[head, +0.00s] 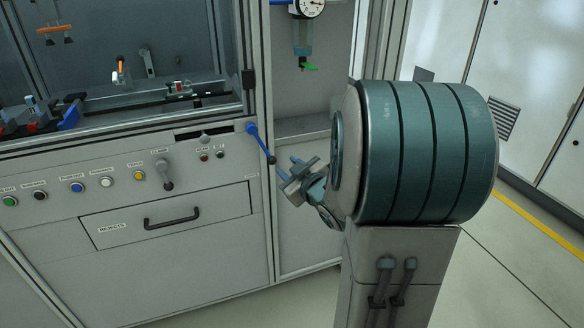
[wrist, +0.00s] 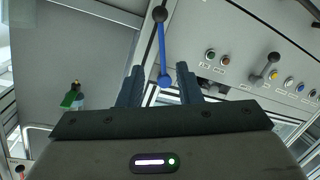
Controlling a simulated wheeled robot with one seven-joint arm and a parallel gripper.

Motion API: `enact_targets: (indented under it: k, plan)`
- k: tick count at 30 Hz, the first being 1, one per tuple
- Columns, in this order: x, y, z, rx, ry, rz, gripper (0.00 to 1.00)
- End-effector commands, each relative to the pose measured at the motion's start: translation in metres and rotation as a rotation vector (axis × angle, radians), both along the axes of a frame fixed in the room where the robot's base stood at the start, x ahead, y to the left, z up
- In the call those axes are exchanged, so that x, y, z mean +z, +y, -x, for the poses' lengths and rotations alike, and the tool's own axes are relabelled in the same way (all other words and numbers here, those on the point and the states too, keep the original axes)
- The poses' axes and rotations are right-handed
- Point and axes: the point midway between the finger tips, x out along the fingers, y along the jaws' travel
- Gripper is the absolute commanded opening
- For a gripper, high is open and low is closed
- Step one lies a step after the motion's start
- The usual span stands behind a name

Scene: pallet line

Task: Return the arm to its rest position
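My arm is folded in front of the machine, with its large teal and grey link close to the camera in the head view. My gripper (head: 292,170) is beyond it, near the cabinet front. In the wrist view my gripper (wrist: 159,70) has its two dark fingers apart, with nothing held. A blue lever (head: 262,144) with a dark knob is just left of my gripper in the head view. In the wrist view the blue lever (wrist: 162,50) shows beyond and between the fingers, apparently not gripped. The exact gap to it is hard to judge.
A drawer (head: 170,215) marked as rejects is shut below the row of buttons. A grey knobbed lever (head: 165,178) sticks out of the panel. A gauge (head: 309,7) and green-handled valve (head: 308,67) are above my gripper. The floor at the right is clear.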

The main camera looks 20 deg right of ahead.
Motion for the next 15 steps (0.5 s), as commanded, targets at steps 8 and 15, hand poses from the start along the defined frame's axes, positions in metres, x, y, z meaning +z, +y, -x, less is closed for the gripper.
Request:
enact_targets:
  k: [8, 15]
  plan:
    - [0.0015, -0.0002, 0.0112, 0.0, 0.0, 0.0, 0.32]
    - [0.0016, -0.0003, 0.0108, 0.001, 0.0, 0.0, 0.32]
